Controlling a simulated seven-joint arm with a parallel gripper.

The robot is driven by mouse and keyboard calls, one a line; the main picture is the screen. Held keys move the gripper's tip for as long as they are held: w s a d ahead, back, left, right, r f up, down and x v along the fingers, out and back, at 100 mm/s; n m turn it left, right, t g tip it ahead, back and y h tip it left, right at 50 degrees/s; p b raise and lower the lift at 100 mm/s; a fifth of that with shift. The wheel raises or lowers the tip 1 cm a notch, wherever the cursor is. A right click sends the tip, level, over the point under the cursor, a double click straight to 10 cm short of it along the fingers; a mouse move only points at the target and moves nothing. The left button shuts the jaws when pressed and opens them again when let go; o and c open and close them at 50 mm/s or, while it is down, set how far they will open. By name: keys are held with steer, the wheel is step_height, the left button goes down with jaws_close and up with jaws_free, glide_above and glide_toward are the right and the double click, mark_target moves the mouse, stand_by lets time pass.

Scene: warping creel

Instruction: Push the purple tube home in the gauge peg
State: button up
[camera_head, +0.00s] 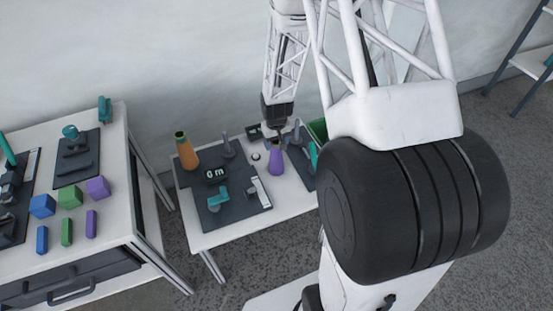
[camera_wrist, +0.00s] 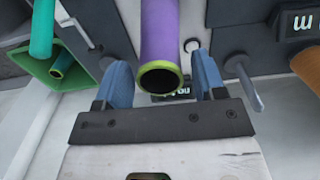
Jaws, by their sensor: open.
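The purple tube (camera_head: 275,163) stands near the right side of the dark board, narrow end up. In the wrist view the purple tube (camera_wrist: 160,35) shows its yellow-green rimmed open end toward me. My gripper (camera_head: 279,128) is above the tube in the head view. In the wrist view my gripper's (camera_wrist: 161,75) two blue fingers are apart, one on each side of the tube, with a gap at both sides. The tube's lower end and any peg inside it are hidden, so I cannot tell how far down it sits.
An orange tube (camera_head: 186,152), a bare grey peg (camera_head: 228,146), a lit display (camera_head: 214,174) and a teal part (camera_head: 218,198) stand on the board at left. A green bin (camera_head: 318,130) is at right, with a teal tube (camera_wrist: 42,30) beside it in the wrist view.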

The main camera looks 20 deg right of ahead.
steer(key=c, duration=0.7)
steer(key=shift+c, duration=0.2)
steer(key=shift+r, duration=0.15)
steer(key=shift+r, duration=1.45)
steer(key=shift+r, duration=1.9)
